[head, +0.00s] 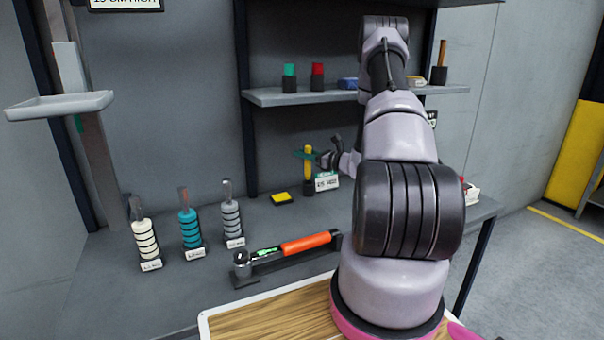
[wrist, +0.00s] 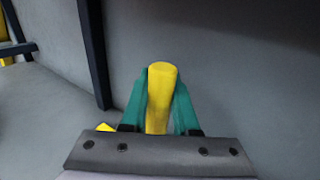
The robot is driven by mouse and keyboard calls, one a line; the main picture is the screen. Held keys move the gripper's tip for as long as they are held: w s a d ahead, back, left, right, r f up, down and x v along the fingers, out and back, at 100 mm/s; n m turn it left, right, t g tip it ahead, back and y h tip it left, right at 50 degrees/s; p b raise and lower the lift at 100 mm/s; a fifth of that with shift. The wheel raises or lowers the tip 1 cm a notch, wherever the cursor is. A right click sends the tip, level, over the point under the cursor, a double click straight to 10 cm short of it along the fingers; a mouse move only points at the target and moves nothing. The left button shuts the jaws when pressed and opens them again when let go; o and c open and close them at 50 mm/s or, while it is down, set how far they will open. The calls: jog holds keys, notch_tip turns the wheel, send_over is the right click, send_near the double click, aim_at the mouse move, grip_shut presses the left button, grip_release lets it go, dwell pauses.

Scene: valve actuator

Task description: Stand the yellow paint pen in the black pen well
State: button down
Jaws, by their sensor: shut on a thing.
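In the wrist view the pen (wrist: 160,95) is upright between the green fingers (wrist: 160,108). The black pen well (head: 308,188) is directly below the pen, and the pen's lower end meets its top in the picture. I cannot tell how deep the pen sits in it. The well is hidden in the wrist view.
A white label card (head: 327,182) stands right beside the well. A yellow block (head: 281,198) lies to its left. An orange-handled wrench (head: 305,243) rests in front. Ring stacks (head: 190,229) stand at left. A shelf (head: 300,97) with green and red items hangs above.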

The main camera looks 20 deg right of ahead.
notch_tip(320, 180, down, 5)
jog(key=shift+s+a+f, duration=0.1)
jog(key=shift+f, duration=0.1)
jog(key=c, duration=0.7)
grip_release()
jog(key=shift+o, duration=0.2)
jog(key=shift+s+d, duration=0.3)
jog(key=v, duration=1.1)
jog(key=shift+s+r, duration=0.1)
